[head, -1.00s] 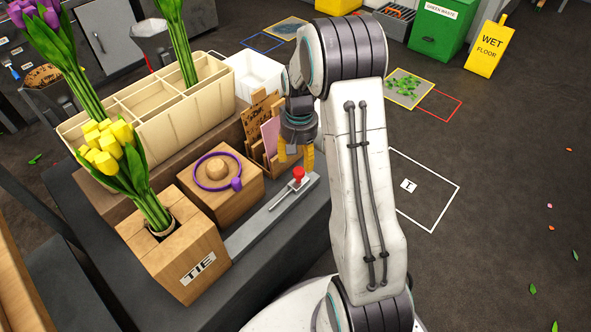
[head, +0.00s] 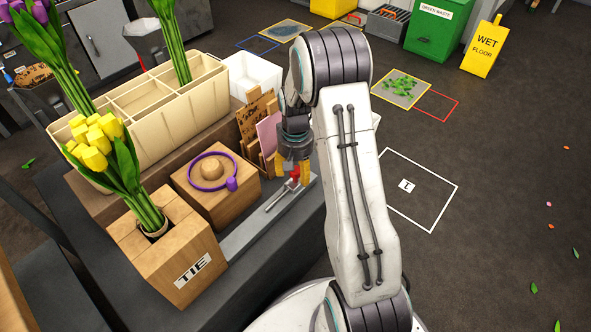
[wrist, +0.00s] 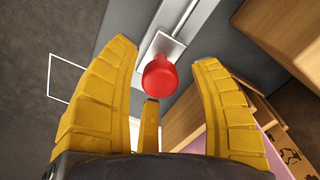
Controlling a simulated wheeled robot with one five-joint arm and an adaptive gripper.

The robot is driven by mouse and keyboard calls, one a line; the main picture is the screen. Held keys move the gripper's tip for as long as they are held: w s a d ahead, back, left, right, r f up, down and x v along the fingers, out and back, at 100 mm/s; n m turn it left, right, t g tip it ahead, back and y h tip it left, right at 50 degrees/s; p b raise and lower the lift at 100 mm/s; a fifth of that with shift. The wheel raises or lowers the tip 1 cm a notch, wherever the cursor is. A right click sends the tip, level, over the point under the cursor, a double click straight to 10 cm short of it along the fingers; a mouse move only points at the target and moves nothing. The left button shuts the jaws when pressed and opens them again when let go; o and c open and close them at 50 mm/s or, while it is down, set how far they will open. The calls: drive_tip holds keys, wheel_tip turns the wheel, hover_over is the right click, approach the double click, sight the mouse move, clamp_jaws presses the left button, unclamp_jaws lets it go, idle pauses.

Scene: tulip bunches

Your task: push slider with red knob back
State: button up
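The red knob (head: 295,172) sits on a small pale slider plate near the upper right end of a grey slotted rail (head: 250,229). My gripper (head: 292,173) points down over it, with yellow fingers on either side of the knob. In the wrist view my gripper (wrist: 167,58) is open, and the red knob (wrist: 160,77) shows in the gap between the fingers, with visible room on both sides. The slider plate (wrist: 150,52) lies beneath the knob, and the slot runs upward from it. Whether any finger touches the knob cannot be told.
A wooden block (head: 217,197) with a purple ring stands left of the rail. The TIE box (head: 172,259) with yellow tulips stands at its lower end. A wooden rack (head: 251,128) with cards stands close behind my gripper.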

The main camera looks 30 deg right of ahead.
clamp_jaws()
drive_tip(key=s+a, duration=0.2)
drive_tip(key=a, duration=0.3)
drive_tip(key=s+a, duration=0.2)
drive_tip(key=a, duration=0.3)
drive_tip(key=s+a, duration=0.2)
drive_tip(key=a, duration=0.3)
drive_tip(key=shift+s+b, duration=0.15)
drive_tip(key=shift+b, duration=0.2)
drive_tip(key=shift+f, duration=0.1)
drive_tip(key=shift+c, duration=0.6)
unclamp_jaws()
drive_tip(key=shift+a, duration=0.2)
drive_tip(key=shift+o, duration=0.9)
drive_tip(key=shift+d, duration=0.1)
drive_tip(key=shift+r, duration=0.55)
wheel_tip(320, 180, up, 11)
drive_tip(key=shift+r, duration=0.1)
